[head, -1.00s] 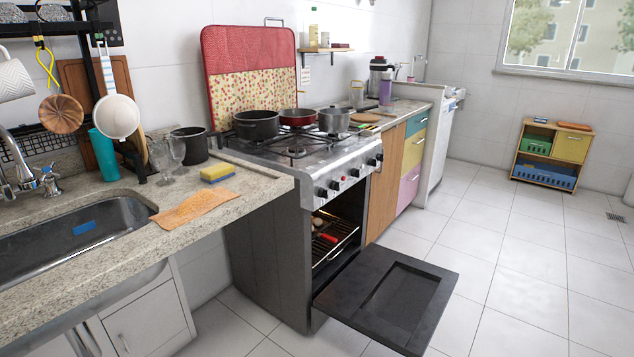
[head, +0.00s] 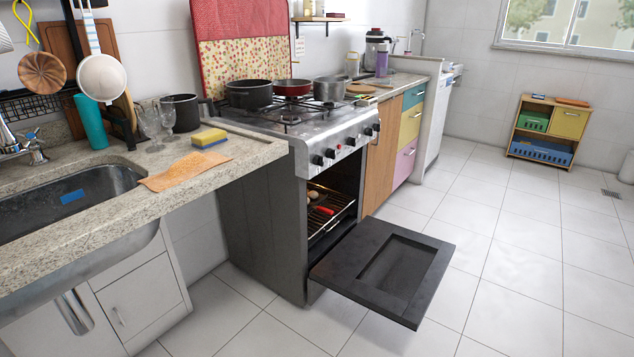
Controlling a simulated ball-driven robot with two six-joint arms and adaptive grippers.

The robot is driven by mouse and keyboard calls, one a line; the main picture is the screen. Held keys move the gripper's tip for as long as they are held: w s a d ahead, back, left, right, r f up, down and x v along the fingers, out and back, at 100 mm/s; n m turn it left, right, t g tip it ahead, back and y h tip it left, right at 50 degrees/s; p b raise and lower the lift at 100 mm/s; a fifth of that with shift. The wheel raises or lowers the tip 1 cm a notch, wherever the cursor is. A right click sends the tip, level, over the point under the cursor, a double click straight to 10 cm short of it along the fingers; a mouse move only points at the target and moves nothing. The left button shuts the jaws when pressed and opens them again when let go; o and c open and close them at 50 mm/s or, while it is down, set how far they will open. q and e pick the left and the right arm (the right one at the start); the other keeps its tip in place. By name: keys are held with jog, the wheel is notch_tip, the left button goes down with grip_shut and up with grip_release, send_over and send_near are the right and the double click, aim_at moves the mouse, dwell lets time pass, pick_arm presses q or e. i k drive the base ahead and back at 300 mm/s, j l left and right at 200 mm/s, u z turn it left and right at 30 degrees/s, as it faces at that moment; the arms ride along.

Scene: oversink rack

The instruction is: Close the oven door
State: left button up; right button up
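The oven door (head: 384,270) is a dark panel with a recessed middle. It hangs open, roughly level, low above the floor at the front of the stove (head: 262,215). The oven cavity (head: 333,205) is exposed and shows a wire rack with small items on it, one of them red. Neither of my grippers shows in the head view.
A granite counter (head: 228,165) with a sink (head: 60,205) juts out at the left. Pots stand on the stove top, including a black pot (head: 248,93). Open tiled floor (head: 500,270) lies right of the door. A small cabinet (head: 548,130) stands far right.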

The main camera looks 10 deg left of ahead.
aim_at(394, 271)
jog(key=i+l+u, duration=0.2)
jog(key=i+l, duration=0.65)
jog(key=i+l+u, duration=0.2)
jog(key=i+l, duration=0.8)
